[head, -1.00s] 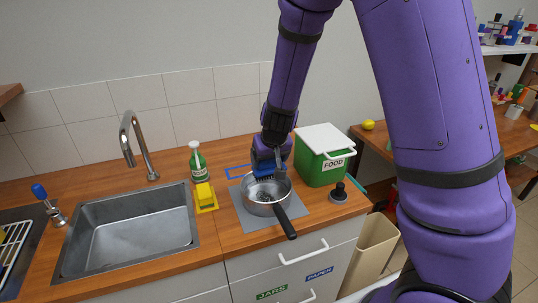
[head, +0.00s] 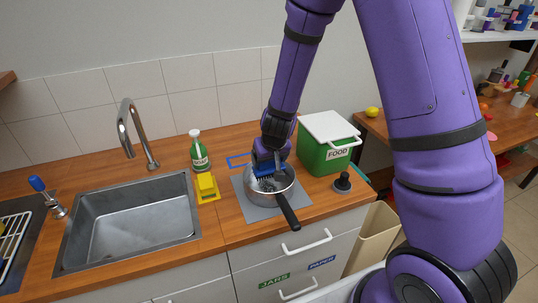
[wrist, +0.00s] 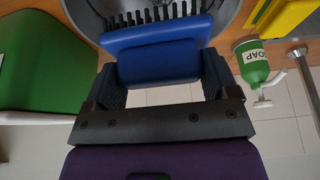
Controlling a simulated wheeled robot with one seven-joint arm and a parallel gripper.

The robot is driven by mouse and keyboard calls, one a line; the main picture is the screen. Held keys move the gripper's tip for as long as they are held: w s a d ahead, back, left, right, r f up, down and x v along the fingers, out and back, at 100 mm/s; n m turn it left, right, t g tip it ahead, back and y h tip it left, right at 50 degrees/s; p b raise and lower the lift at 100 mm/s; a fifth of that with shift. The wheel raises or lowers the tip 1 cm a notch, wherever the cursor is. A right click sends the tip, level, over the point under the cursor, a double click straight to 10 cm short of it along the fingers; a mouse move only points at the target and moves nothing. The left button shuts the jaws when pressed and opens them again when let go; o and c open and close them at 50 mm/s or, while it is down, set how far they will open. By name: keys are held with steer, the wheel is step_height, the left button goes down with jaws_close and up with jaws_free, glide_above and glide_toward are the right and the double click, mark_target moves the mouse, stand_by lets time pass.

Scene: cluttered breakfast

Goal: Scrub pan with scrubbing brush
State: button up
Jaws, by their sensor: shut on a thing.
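The metal pan (head: 284,195) with a black handle sits on a grey mat (head: 262,213) on the wooden counter, handle toward the front edge. My gripper (head: 268,163) is at the pan's back left, shut on the blue scrubbing brush (head: 266,174). The brush's dark bristles point down into the pan; whether they touch its bottom I cannot tell. In the wrist view, the blue brush (wrist: 158,50) is held between both fingers of my gripper (wrist: 160,85), with the pan (wrist: 228,14) beyond the bristles.
A green FOOD bin (head: 322,160) with a white lid stands right of the pan, with a black round-based object (head: 342,183) in front of it.

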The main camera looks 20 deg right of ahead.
mark_target(272, 174)
steer(key=shift+f, duration=2.55)
steer(key=shift+f, duration=0.75)
steer(key=shift+w, duration=0.15)
steer(key=shift+w+a+r, duration=0.1)
steer(key=shift+w+a, duration=0.05)
steer(key=shift+w, duration=0.55)
steer(key=shift+s+d, duration=0.15)
steer(key=shift+s, duration=0.75)
steer(key=shift+s+d, duration=0.15)
steer(key=shift+s, duration=0.7)
steer(key=shift+w, duration=0.15)
